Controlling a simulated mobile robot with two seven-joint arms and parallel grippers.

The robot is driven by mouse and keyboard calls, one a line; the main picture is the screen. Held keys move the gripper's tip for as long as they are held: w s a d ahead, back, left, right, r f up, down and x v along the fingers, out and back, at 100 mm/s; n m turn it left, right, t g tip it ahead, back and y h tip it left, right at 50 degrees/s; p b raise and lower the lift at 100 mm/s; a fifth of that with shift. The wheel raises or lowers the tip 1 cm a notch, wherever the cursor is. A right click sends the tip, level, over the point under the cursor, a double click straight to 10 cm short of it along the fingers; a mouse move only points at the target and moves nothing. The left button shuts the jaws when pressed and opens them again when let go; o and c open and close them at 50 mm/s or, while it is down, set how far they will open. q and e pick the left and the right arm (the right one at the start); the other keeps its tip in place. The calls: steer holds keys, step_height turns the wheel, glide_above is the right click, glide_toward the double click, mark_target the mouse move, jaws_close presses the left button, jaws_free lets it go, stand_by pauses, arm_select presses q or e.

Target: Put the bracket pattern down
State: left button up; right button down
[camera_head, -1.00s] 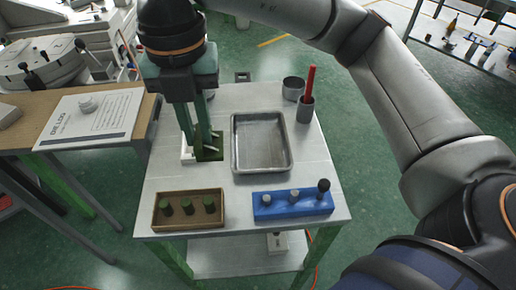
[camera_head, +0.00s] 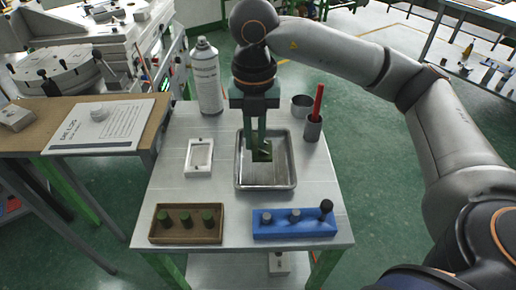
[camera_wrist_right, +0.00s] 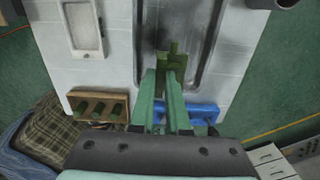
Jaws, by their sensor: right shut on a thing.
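The bracket pattern is a small dark green piece (camera_head: 262,152) over the metal tray (camera_head: 240,178) in the head view. It also shows as a green block (camera_wrist_right: 175,56) in the right wrist view. My right gripper (camera_head: 257,147) points down over the tray and is shut on the bracket pattern. I cannot tell whether the pattern touches the tray floor. The white frame-shaped block (camera_head: 188,158) lies empty on the table, left of the tray. My left gripper is not in view.
A wooden box (camera_head: 187,238) with green pegs and a blue block (camera_head: 295,230) with several pegs stand at the table's front. A spray can (camera_head: 206,78) stands at the back left. A cup with a red stick (camera_head: 313,128) and a grey cup (camera_head: 301,105) stand at right.

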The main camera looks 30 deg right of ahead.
steer(key=shift+w+d+f, duration=0.3)
steer(key=shift+d+f, duration=0.05)
steer(key=shift+f, duration=0.2)
steer(key=f, duration=0.3)
steer(key=w+d+f, duration=0.1)
steer(key=shift+f, duration=0.35)
steer(key=shift+f+b, duration=0.2)
steer(key=shift+b, duration=0.15)
steer(key=c, duration=0.9)
jaws_free()
step_height(320, 180, up, 12)
steer(key=shift+r+p, duration=0.25)
steer(key=shift+p, duration=0.45)
